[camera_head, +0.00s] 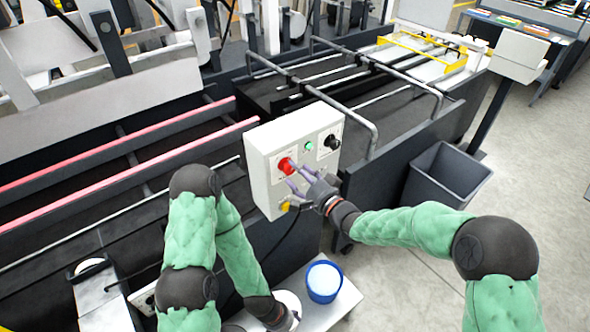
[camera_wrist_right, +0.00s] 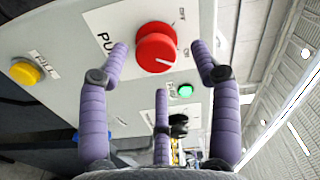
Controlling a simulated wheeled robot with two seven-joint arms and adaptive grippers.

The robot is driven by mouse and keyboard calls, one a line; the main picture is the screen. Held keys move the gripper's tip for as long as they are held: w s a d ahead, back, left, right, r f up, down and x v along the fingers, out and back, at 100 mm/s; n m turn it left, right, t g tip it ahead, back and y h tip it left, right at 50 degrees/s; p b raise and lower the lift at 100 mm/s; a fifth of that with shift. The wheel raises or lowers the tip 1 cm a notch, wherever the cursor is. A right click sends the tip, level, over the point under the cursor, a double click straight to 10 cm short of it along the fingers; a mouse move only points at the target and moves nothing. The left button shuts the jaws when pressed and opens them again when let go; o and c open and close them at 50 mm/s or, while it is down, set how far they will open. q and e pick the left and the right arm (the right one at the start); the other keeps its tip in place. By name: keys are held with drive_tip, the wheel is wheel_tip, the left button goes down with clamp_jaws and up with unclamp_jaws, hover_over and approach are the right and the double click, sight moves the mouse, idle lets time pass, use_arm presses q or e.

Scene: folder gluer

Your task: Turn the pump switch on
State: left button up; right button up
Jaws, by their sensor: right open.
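The pump switch is a red rotary knob (camera_head: 287,165) on the face of a white control box (camera_head: 262,158). In the right wrist view the knob (camera_wrist_right: 155,46) shows a white pointer mark at its lower right, beside a label with OFF and ON and the letters "PU". My right gripper (camera_head: 297,174) is open in front of the box. In the wrist view its purple fingers (camera_wrist_right: 160,65) spread around the knob's sides with gaps; contact is not visible. My left gripper (camera_head: 290,317) is low beside a white round object, its fingers unclear.
The box also carries a green button (camera_wrist_right: 181,91), a black knob (camera_head: 331,142) and a yellow button (camera_wrist_right: 25,72). A blue-and-white container (camera_head: 323,281) stands on a light surface below. A dark bin (camera_head: 447,180) stands right. Machine rails (camera_head: 130,165) run left.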

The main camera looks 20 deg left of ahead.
drive_tip(key=v, duration=1)
drive_tip(key=s+d+f+g+h+b, duration=0.15)
drive_tip(key=d+f+h, duration=0.3)
drive_tip(key=f, duration=0.85)
drive_tip(key=s+d+f+g+h+b, duration=0.1)
drive_tip(key=s+d+f+h, duration=0.15)
drive_tip(key=d+f, duration=0.7)
use_arm(q)
wheel_tip(320, 180, down, 5)
drive_tip(key=shift+r+b, duration=0.1)
drive_tip(key=shift+b, duration=1.1)
use_arm(e)
drive_tip(key=s+d+f+n+g+h, duration=0.1)
drive_tip(key=s+d+f+g+h, duration=0.2)
drive_tip(key=s+f+g, duration=0.5)
drive_tip(key=s+f, duration=1.2)
drive_tip(key=shift+s, duration=0.3)
use_arm(q)
drive_tip(key=shift+c, duration=0.3)
use_arm(e)
drive_tip(key=shift+c, duration=0.3)
